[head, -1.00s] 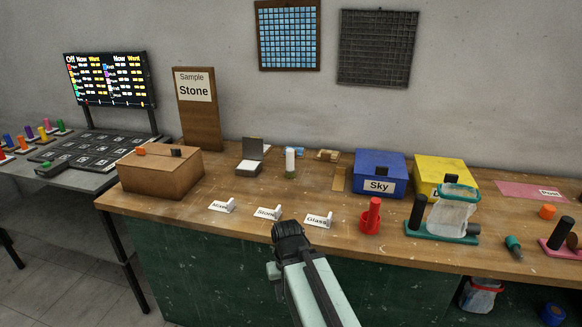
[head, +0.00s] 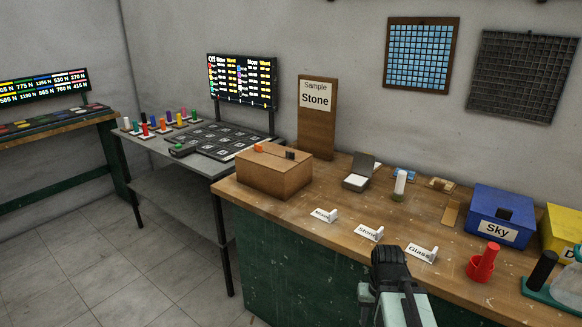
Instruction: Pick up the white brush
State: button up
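No thing in the head view is clearly a white brush. A white upright cylinder with a greenish lower end (head: 399,184) stands on the wooden bench (head: 330,262), near its back. A small white peg (head: 126,124) stands among several coloured pegs at the left end of the grey table (head: 153,152). Both are too small to tell if either is a brush. My gripper (head: 389,256) is in front of the bench's front edge, low in the view, apart from both. It is seen from behind, so its fingers are hidden.
On the bench are a brown box (head: 274,174), a small open grey case (head: 361,174), label stands including Glass (head: 421,252), a red holder (head: 484,263) and a blue Sky box (head: 500,214). A dark keypad (head: 215,138) lies on the grey table. The floor at left (head: 110,250) is clear.

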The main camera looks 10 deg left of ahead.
aim_at(398, 194)
jog(key=k, duration=0.65)
jog(key=u, duration=0.3)
jog(key=i, duration=0.75)
jog(key=u, duration=0.65)
jog(key=i, duration=0.9)
jog(key=z, duration=0.1)
